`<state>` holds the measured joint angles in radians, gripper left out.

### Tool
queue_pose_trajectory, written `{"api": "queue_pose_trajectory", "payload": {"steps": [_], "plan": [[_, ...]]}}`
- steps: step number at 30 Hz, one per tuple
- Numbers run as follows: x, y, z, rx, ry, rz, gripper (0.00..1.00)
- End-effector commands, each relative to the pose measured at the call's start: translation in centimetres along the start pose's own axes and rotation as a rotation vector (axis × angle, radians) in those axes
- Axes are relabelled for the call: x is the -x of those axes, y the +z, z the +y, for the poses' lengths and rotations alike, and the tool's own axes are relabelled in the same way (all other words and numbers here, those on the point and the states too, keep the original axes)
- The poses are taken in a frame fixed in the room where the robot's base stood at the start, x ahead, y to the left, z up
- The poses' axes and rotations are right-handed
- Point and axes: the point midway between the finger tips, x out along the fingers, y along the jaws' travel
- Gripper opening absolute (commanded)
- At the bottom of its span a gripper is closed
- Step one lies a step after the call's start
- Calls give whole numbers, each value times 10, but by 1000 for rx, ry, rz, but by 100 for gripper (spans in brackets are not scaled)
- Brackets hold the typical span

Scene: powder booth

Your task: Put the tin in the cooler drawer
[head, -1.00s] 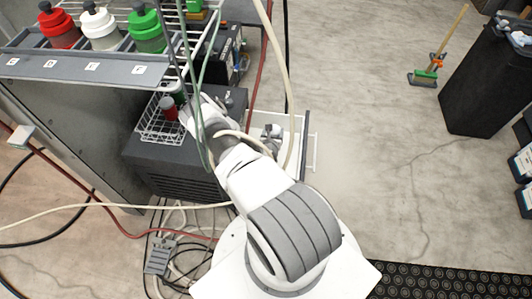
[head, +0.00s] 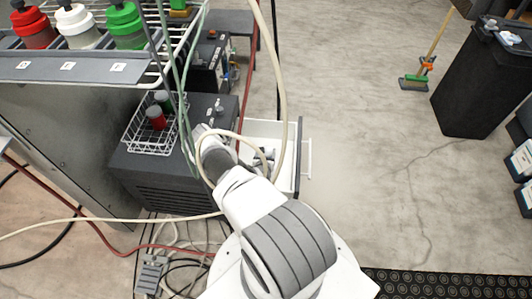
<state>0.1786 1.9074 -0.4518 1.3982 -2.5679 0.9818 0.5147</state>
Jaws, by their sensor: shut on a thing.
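The cooler (head: 160,180) is a dark box with a vented front, left of my arm. Its white drawer (head: 287,133) stands pulled out on its right side, with a light handle (head: 308,158). My gripper (head: 264,157) is over or inside the open drawer, largely covered by my arm and a pale hose. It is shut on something. I cannot make out the tin clearly; its shape between the fingers is hidden or too small to tell. I cannot tell if it touches the drawer floor.
Hoses hang across my arm. A rack (head: 60,67) with bottles stands upper left. A black bin (head: 471,90) stands right. Floor right of the drawer is clear.

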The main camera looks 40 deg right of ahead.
Motion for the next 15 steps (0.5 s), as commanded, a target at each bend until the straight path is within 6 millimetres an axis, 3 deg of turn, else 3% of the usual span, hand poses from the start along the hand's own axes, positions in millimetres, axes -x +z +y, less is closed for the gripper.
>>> {"api": "queue_pose_trajectory", "payload": {"steps": [2, 3, 8, 15], "plan": [[-2, -3, 0, 0, 0, -1, 0], [-1, -3, 0, 0, 0, 0, 73], [-1, -3, 0, 0, 0, 0, 99], [-1, -2, 0, 1, 0, 0, 99]]}}
